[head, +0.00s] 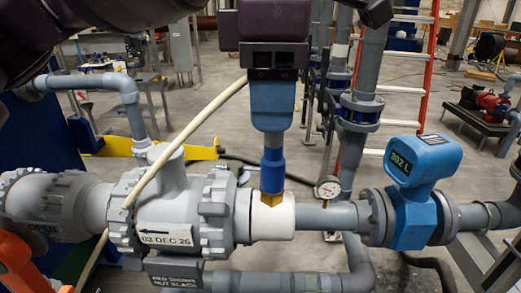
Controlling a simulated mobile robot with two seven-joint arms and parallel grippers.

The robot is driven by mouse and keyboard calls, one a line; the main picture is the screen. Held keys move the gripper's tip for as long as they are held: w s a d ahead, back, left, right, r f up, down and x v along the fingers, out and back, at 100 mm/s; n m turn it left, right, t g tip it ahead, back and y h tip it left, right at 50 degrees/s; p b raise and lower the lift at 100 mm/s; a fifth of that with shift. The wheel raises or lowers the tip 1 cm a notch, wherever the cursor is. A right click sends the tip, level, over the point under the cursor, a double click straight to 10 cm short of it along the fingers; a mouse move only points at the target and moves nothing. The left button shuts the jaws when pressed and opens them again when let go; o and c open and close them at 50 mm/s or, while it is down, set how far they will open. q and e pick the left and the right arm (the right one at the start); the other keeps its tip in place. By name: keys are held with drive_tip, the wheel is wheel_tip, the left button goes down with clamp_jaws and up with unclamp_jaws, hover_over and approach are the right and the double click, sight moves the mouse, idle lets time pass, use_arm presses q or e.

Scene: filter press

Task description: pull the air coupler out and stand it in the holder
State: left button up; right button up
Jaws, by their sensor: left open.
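My left gripper (273,74) hangs from the top centre, pointing down, with its dark jaws open at the top of a blue block-shaped fitting (272,105). Below this are a darker blue sleeve (272,165) and a brass nut (271,196) seated in a white pipe tee (270,218). A cream hose (190,130) runs from beside the gripper down to the lower left. I cannot identify the holder. My right gripper is not clearly in view.
A grey valve (180,205) tagged "03 DEC 26" stands left of the tee. A blue flow meter (415,185) reading 302 L and a small gauge (328,187) are to the right. Vertical pipes (362,90) and an orange ladder (428,80) stand behind.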

use_arm(q)
drive_tip(key=shift+d, duration=0.3)
use_arm(e)
drive_tip(key=shift+d, duration=0.15)
use_arm(q)
drive_tip(key=shift+a+f, duration=0.1)
drive_tip(key=shift+a, duration=0.05)
